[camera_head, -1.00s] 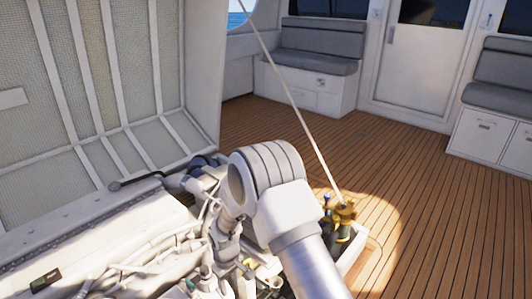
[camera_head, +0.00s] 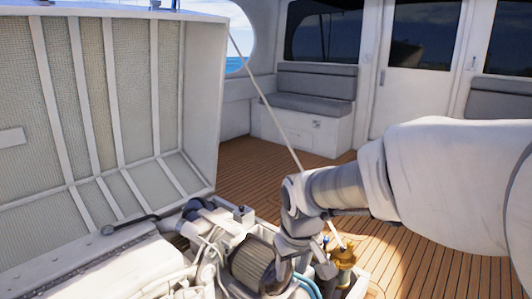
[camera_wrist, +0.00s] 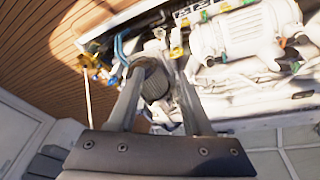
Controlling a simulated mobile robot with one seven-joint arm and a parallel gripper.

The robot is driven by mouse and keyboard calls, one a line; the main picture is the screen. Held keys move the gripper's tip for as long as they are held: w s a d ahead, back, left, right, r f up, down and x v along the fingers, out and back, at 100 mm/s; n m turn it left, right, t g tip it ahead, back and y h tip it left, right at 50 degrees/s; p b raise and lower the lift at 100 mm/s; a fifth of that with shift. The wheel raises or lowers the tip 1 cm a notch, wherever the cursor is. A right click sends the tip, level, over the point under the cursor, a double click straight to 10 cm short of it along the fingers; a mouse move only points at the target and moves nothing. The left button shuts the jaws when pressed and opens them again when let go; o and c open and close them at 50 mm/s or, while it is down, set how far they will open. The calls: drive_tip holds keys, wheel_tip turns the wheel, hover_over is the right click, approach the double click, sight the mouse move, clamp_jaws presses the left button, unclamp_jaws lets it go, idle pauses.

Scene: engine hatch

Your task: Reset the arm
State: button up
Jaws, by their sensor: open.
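My arm (camera_head: 345,188) reaches in from the right in the head view, and its wrist bends down over the engine bay. My gripper (camera_wrist: 160,70) shows in the wrist view with its two dark fingers apart and nothing held between them. A dark ribbed cylinder (camera_wrist: 155,82) lies beyond and between the fingers; whether they touch it I cannot tell. In the head view this ribbed cylinder (camera_head: 253,264) stands just left of my wrist. The fingertips are hard to make out in the head view.
The pale engine (camera_head: 130,270) fills the lower left. The raised hatch lid (camera_head: 100,100) stands behind it. A brass fitting (camera_head: 343,257) stands right of my wrist, and a pale rod (camera_head: 265,95) slants up beside it. Open wooden deck (camera_head: 450,275) and grey seats (camera_head: 315,85) lie beyond.

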drive_tip(key=s+d+r+m+t, duration=0.15)
drive_tip(key=s+d+r, duration=0.25)
drive_tip(key=s, duration=0.4)
drive_tip(key=s+d+r+m+t, duration=0.1)
drive_tip(key=s+d+r+m, duration=0.3)
drive_tip(key=s, duration=0.5)
wheel_tip(320, 180, up, 22)
drive_tip(key=n+p, duration=0.1)
drive_tip(key=p, duration=2.1)
drive_tip(key=shift+w+d, duration=0.15)
drive_tip(key=shift+d, duration=0.1)
drive_tip(key=shift+n, duration=0.35)
